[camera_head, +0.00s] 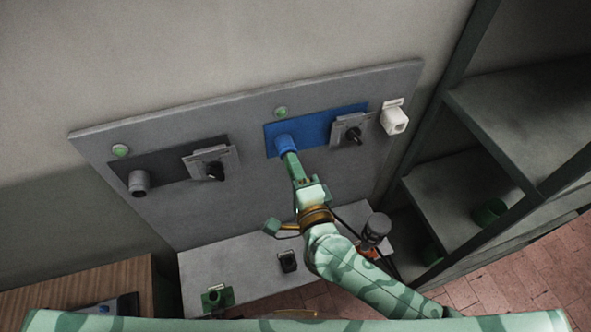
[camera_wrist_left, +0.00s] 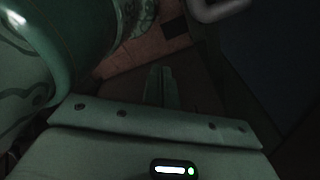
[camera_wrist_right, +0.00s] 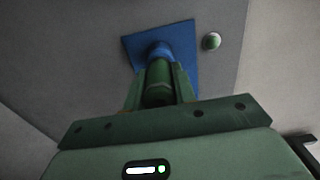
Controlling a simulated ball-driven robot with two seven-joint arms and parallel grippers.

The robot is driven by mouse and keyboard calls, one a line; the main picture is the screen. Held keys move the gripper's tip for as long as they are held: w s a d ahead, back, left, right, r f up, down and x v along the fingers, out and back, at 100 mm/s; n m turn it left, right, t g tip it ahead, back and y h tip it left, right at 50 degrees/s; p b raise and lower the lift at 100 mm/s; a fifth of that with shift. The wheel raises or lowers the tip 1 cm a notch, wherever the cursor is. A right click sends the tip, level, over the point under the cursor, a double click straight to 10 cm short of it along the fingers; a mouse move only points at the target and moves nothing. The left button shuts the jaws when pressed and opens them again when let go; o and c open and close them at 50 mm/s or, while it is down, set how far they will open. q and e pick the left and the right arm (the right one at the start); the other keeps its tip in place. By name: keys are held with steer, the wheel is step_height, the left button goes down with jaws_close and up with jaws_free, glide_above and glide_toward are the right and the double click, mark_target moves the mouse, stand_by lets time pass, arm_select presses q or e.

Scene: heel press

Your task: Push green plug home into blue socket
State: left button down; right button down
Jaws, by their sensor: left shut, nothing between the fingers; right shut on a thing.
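The blue socket (camera_head: 284,144) sticks out from a blue plate (camera_head: 313,130) on the grey wall panel. It also shows in the right wrist view (camera_wrist_right: 159,50). My right gripper (camera_head: 292,165) is shut on the green plug (camera_wrist_right: 158,84), a cylinder between its fingers in the right wrist view. The plug lines up with the socket and its front end appears to meet the socket's mouth. How deep it sits is hidden. My left gripper (camera_wrist_left: 161,72) is shut and empty in the left wrist view. It does not show in the head view.
A grey socket (camera_head: 139,184) and two black knobs are on the panel (camera_head: 246,190), with a white fitting (camera_head: 396,121) at right. A ledge (camera_head: 245,268) below holds a green part (camera_head: 217,297) and a black part (camera_head: 288,261). Shelves (camera_head: 520,115) stand at right.

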steer(key=shift+w, duration=0.1)
steer(key=c, duration=1.1)
jaws_free()
steer(key=shift+o, duration=0.2)
steer(key=shift+w, duration=0.1)
steer(key=shift+s+d, duration=0.1)
steer(key=shift+s, duration=0.45)
steer(key=p+v, duration=0.2)
steer(key=v, duration=1.3)
steer(key=shift+s+d, duration=0.1)
steer(key=shift+d, duration=0.1)
